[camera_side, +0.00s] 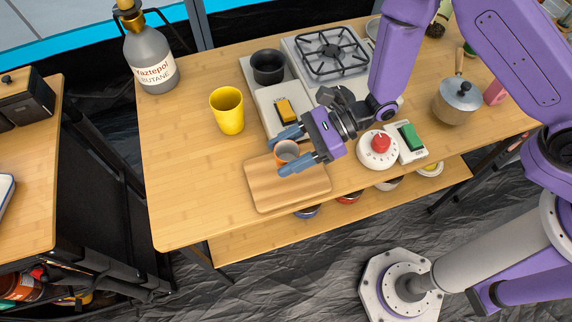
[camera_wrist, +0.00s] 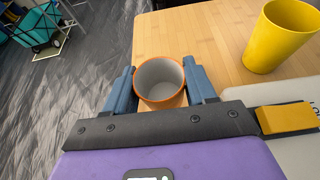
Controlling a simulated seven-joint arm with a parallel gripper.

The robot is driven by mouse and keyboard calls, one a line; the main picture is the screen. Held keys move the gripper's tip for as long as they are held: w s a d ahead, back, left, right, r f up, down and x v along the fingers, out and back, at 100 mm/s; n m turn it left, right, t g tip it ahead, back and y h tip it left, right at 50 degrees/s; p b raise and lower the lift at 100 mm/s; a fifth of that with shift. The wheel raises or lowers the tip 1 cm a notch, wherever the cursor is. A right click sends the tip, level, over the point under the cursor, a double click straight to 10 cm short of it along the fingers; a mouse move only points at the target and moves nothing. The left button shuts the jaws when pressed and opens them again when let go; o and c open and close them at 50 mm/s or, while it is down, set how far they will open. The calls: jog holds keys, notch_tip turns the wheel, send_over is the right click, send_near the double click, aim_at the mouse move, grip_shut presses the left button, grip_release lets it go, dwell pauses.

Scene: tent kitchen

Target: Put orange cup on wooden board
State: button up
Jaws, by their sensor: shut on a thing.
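The orange cup (camera_side: 286,151) is between the blue fingers of my gripper (camera_side: 291,151) in the side view. In the wrist view the cup (camera_wrist: 160,81) shows its orange rim and pale inside, with the fingers of my gripper (camera_wrist: 162,88) shut on its two sides. The wooden board (camera_side: 285,191) lies flat near the table's front edge. The cup is over the board's back part in the side view. I cannot tell whether its base touches the board, as the fingers hide part of it.
A yellow cup (camera_side: 227,111) stands behind and left of the board. A tray with a yellow block (camera_side: 285,111) and a black pot (camera_side: 267,67) is behind my gripper. A white dial with a red knob (camera_side: 378,148) and a green-topped box (camera_side: 410,138) are to the right.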

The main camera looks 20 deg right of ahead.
jog(key=shift+f, duration=2.6)
jog(key=shift+f, duration=0.15)
jog(key=o, duration=1)
jog(key=shift+o, duration=0.2)
